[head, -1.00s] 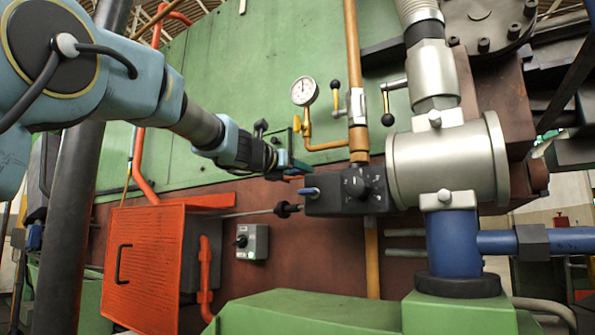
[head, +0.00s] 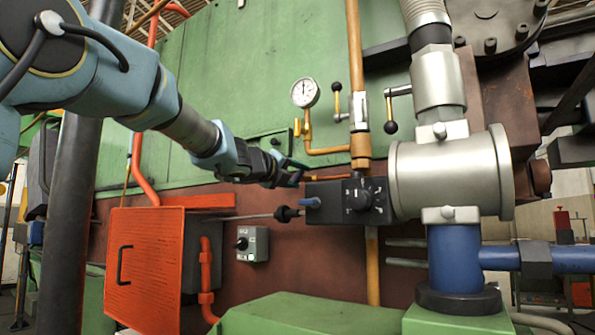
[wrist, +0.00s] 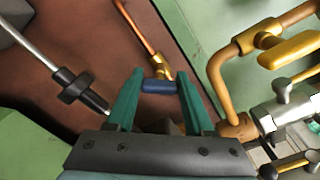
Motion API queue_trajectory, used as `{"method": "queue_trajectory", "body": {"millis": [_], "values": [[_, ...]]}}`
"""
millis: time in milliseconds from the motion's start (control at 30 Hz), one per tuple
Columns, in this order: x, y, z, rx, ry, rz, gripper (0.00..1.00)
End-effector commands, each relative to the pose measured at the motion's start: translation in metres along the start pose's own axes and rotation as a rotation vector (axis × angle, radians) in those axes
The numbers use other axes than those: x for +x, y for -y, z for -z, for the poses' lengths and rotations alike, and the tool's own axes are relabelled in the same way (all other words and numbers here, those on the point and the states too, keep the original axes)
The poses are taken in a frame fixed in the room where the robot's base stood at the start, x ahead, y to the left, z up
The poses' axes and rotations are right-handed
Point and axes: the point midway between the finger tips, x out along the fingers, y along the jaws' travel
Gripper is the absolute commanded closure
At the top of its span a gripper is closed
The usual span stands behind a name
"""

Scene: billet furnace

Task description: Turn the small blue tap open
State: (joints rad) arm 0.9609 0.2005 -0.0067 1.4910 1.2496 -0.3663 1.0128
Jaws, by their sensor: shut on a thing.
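The small blue tap (wrist: 158,86) shows in the wrist view as a short blue bar on a brass fitting at the end of a thin copper tube (wrist: 142,32). My gripper (wrist: 157,92) has its two green fingers on either side of the bar, shut on it. In the head view my gripper (head: 300,176) is near the centre, in front of the brown wall, and its fingers hide the tap. The copper tube emerges just right of the fingertips.
A black box (head: 345,201) with a dial and a blue handle (head: 310,202) sits just below my gripper. A rod with a black collar (head: 288,213) runs left from it. Yellow pipework (head: 328,150) with a gauge (head: 305,92) stands above. A silver valve body (head: 450,172) is at right.

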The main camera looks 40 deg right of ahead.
Motion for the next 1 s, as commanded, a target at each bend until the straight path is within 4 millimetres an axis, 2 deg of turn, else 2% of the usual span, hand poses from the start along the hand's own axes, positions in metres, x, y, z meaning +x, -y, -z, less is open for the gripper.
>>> {"method": "queue_trajectory", "body": {"millis": [500,700,1000], "values": [[-0.0001,-0.0006,-0.0012,-0.459,0.000,-0.002,1.00],[0.0000,-0.0014,-0.0007,-0.580,0.001,-0.002,1.00],[0.0000,-0.0025,0.0004,-0.671,0.000,-0.002,1.00]]}}
